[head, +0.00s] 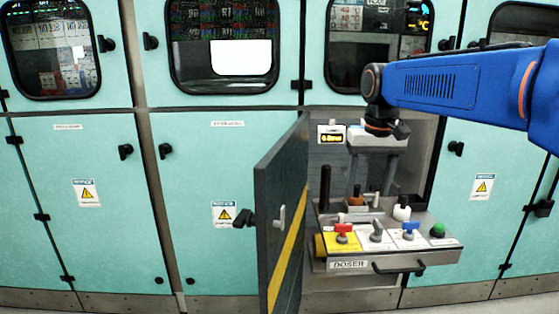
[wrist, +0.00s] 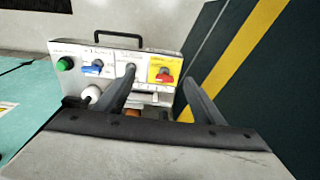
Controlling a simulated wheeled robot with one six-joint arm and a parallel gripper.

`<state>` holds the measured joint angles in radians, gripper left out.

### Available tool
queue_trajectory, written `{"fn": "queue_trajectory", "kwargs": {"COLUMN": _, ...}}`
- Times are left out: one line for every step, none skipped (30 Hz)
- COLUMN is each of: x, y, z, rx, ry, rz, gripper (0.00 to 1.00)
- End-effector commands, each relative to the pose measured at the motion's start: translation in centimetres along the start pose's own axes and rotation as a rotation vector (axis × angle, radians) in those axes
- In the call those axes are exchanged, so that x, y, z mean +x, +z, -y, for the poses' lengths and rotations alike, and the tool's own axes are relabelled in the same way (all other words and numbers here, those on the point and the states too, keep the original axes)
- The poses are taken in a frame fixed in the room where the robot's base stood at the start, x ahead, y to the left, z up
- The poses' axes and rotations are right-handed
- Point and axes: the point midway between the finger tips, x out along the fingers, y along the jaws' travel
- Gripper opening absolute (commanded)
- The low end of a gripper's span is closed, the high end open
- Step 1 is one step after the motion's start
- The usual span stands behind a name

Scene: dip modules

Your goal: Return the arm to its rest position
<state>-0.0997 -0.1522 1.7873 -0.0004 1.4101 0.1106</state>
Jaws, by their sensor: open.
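My blue arm (head: 430,84) reaches in from the right of the head view, bent at a joint above the doser station. My gripper (wrist: 158,92) shows in the wrist view with its two dark fingers spread and nothing between them. In that view the fingers overlap the doser panel (wrist: 150,54), which lies beyond them. In the head view the gripper's fingers cannot be made out clearly. The doser panel also shows in the head view (head: 347,265), below and in front of the arm's end, with red, grey and blue handles and a green button.
A dark door (head: 277,225) with a yellow stripe stands open left of the doser; it also shows at the right of the wrist view (wrist: 245,80). A drawer handle (head: 398,266) juts out in front. Teal cabinets (head: 85,200) line the wall. The floor in front looks clear.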

Motion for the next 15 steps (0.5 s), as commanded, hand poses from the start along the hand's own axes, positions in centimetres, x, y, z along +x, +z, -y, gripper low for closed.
{"fn": "queue_trajectory", "kwargs": {"x": 0.2, "y": 1.7, "z": -0.5, "rx": 0.001, "ry": -0.001, "rz": -0.016, "gripper": 0.62}}
{"fn": "queue_trajectory", "kwargs": {"x": 0.5, "y": 2.5, "z": -0.7, "rx": 0.001, "ry": -0.002, "rz": -0.026, "gripper": 0.62}}
{"fn": "queue_trajectory", "kwargs": {"x": 0.7, "y": 3.6, "z": -1.0, "rx": 0.001, "ry": -0.002, "rz": -0.039, "gripper": 0.62}}
{"fn": "queue_trajectory", "kwargs": {"x": 1.0, "y": 4.5, "z": -1.2, "rx": 0.0, "ry": -0.003, "rz": -0.049, "gripper": 0.62}}
{"fn": "queue_trajectory", "kwargs": {"x": 1.3, "y": 5.3, "z": -1.4, "rx": -0.001, "ry": -0.003, "rz": -0.058, "gripper": 0.62}}
{"fn": "queue_trajectory", "kwargs": {"x": 1.7, "y": 6.4, "z": -1.6, "rx": -0.002, "ry": -0.004, "rz": -0.071, "gripper": 0.62}}
{"fn": "queue_trajectory", "kwargs": {"x": 1.9, "y": 7.3, "z": -1.8, "rx": -0.003, "ry": -0.004, "rz": -0.081, "gripper": 0.62}}
{"fn": "queue_trajectory", "kwargs": {"x": 2.3, "y": 8.1, "z": -2.0, "rx": -0.003, "ry": -0.004, "rz": -0.09, "gripper": 0.62}}
{"fn": "queue_trajectory", "kwargs": {"x": 2.7, "y": 9.2, "z": -2.3, "rx": -0.003, "ry": -0.004, "rz": -0.103, "gripper": 0.62}}
{"fn": "queue_trajectory", "kwargs": {"x": 3.1, "y": 10.0, "z": -2.4, "rx": -0.003, "ry": -0.005, "rz": -0.112, "gripper": 0.62}}
{"fn": "queue_trajectory", "kwargs": {"x": 3.5, "y": 10.8, "z": -2.6, "rx": -0.003, "ry": -0.005, "rz": -0.122, "gripper": 0.62}}
{"fn": "queue_trajectory", "kwargs": {"x": 4.0, "y": 11.9, "z": -2.9, "rx": -0.004, "ry": -0.004, "rz": -0.135, "gripper": 0.62}}
{"fn": "queue_trajectory", "kwargs": {"x": 4.4, "y": 12.8, "z": -3.0, "rx": -0.005, "ry": -0.004, "rz": -0.146, "gripper": 0.62}}
{"fn": "queue_trajectory", "kwargs": {"x": 4.9, "y": 13.6, "z": -3.2, "rx": -0.006, "ry": -0.004, "rz": -0.154, "gripper": 0.62}}
{"fn": "queue_trajectory", "kwargs": {"x": 5.5, "y": 14.6, "z": -3.4, "rx": -0.007, "ry": -0.004, "rz": -0.167, "gripper": 0.62}}
